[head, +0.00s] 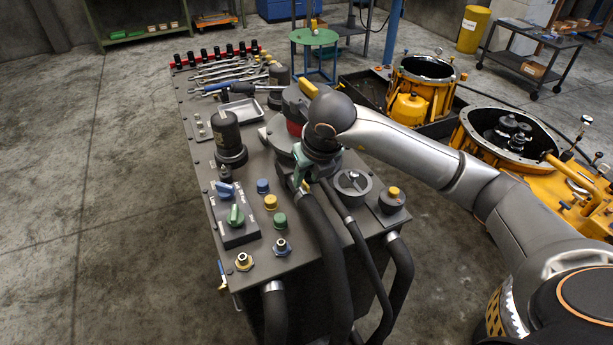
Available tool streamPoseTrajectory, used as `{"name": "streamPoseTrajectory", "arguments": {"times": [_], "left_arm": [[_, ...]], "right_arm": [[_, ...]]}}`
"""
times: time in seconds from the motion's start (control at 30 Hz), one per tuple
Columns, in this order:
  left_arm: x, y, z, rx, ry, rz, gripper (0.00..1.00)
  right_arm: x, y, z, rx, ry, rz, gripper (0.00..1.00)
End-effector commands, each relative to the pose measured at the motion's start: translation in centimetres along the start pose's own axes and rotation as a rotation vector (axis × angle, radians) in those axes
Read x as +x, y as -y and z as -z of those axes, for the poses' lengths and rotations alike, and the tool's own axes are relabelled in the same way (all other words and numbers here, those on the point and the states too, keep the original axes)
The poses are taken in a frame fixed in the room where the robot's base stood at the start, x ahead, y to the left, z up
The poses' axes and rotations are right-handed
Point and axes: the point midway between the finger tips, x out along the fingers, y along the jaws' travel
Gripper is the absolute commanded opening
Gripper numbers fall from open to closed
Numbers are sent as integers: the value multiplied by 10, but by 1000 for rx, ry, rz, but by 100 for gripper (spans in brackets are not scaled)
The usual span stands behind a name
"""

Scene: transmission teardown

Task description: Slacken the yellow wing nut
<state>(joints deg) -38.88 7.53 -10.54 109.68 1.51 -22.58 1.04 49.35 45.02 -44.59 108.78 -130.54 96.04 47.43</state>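My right arm reaches in from the right over the grey bench. My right gripper (303,176) points down at the bench top near its front, among black hoses. Its fingertips are small and partly covered by my wrist, so I cannot tell whether they are open or shut or touch anything. A short yellow piece (309,89) shows just beyond my wrist, by a dark housing with a red band. I cannot tell whether it is the yellow wing nut; no wing shape is clear. My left gripper is not in view.
The bench (205,152) carries a blue knob (225,190), a green knob (236,215), a black cylinder (228,135) and several coloured caps. Wrenches (225,72) lie at its far end. Thick black hoses (322,235) hang over the front. Yellow housings (406,108) stand to the right.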

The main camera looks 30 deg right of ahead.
Motion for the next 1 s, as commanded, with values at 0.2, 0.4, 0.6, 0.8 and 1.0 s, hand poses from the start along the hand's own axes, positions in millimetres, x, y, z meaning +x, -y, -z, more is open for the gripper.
{"name": "streamPoseTrajectory", "arguments": {"times": [0.2, 0.4, 0.6, 0.8, 1.0], "left_arm": [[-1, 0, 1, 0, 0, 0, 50], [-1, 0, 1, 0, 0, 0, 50], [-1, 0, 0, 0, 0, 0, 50], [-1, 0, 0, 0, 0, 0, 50], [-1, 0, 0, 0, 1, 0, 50]], "right_arm": [[13, 0, 0, -1, 0, 0, 38], [13, 0, 0, -1, 1, -1, 38], [13, 0, 0, -1, 1, -1, 20], [13, 0, 0, -1, 1, -1, 0], [13, 0, 0, -1, 1, -1, 0]]}}
